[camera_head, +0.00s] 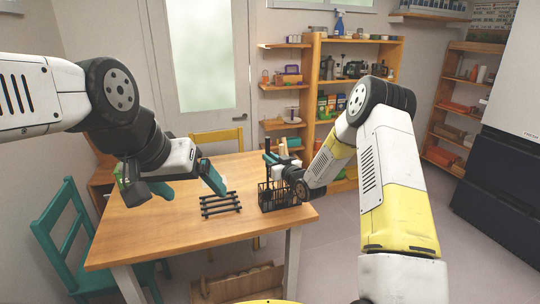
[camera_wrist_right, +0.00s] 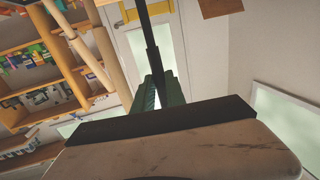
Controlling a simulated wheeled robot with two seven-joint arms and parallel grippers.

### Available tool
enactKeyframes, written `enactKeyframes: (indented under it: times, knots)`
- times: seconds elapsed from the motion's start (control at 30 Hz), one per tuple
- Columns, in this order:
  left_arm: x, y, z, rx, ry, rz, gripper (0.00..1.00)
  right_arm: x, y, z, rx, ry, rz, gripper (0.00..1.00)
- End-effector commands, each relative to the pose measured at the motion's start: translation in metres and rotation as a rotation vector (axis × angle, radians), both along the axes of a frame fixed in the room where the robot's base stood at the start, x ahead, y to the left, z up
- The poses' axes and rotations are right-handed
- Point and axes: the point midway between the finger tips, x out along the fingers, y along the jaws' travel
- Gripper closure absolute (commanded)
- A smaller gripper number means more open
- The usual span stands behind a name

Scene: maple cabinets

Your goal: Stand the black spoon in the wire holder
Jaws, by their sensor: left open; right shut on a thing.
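The black spoon (camera_wrist_right: 150,40) is held between the green fingers of my right gripper (camera_wrist_right: 158,92) in the right wrist view. In the head view, my right gripper (camera_head: 270,158) is at the table's right end, with the spoon's dark shaft (camera_head: 267,145) roughly upright. The black wire holder (camera_head: 266,199) stands on the table just below it, partly hidden by my right wrist. I cannot tell whether the spoon's lower end is inside the holder. My left gripper (camera_head: 187,187) is open and empty above the table's left part.
A black slatted rack (camera_head: 220,204) lies on the wooden table (camera_head: 150,235) left of the holder. A teal chair (camera_head: 72,235) stands at the left and a yellow chair (camera_head: 216,138) behind. The table's front left is clear. Shelves (camera_head: 312,80) stand farther back.

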Motion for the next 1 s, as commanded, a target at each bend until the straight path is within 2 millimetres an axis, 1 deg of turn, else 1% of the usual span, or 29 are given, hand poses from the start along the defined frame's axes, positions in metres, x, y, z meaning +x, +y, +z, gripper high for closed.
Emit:
enactKeyframes:
  times: [0.33,0.37,0.4,0.47,0.5,0.83,0.93,1.0]
  knots:
    - [0.0,0.0,0.0,0.0,0.0,0.0,0.11,0.0,0.0,-0.002,0.0,0.0,0.0,1.0]
    - [0.0,0.0,0.0,0.0,0.0,0.0,0.11,0.0,0.0,-0.002,0.0,0.0,0.0,0.82]
    - [0.0,0.0,0.0,0.0,0.0,0.0,0.11,0.0,0.0,-0.002,0.0,0.0,0.0,0.74]
    - [0.0,0.0,0.0,0.0,0.0,0.0,0.11,0.0,0.0,-0.002,0.0,0.0,0.0,0.62]
    - [0.0,0.0,0.0,0.0,0.0,0.0,0.11,0.0,0.0,-0.002,0.0,0.0,0.0,0.59]
    - [0.0,0.0,0.0,0.0,0.0,0.0,0.11,-0.002,-0.002,-0.002,0.0,0.001,0.0,0.59]
    - [0.0,0.0,0.0,0.0,0.0,0.0,0.11,-0.012,-0.007,-0.002,-0.001,0.002,0.0,0.59]
    - [0.0,0.0,0.0,0.0,0.0,0.0,0.11,-0.022,-0.013,-0.002,-0.001,0.003,-0.001,0.59]
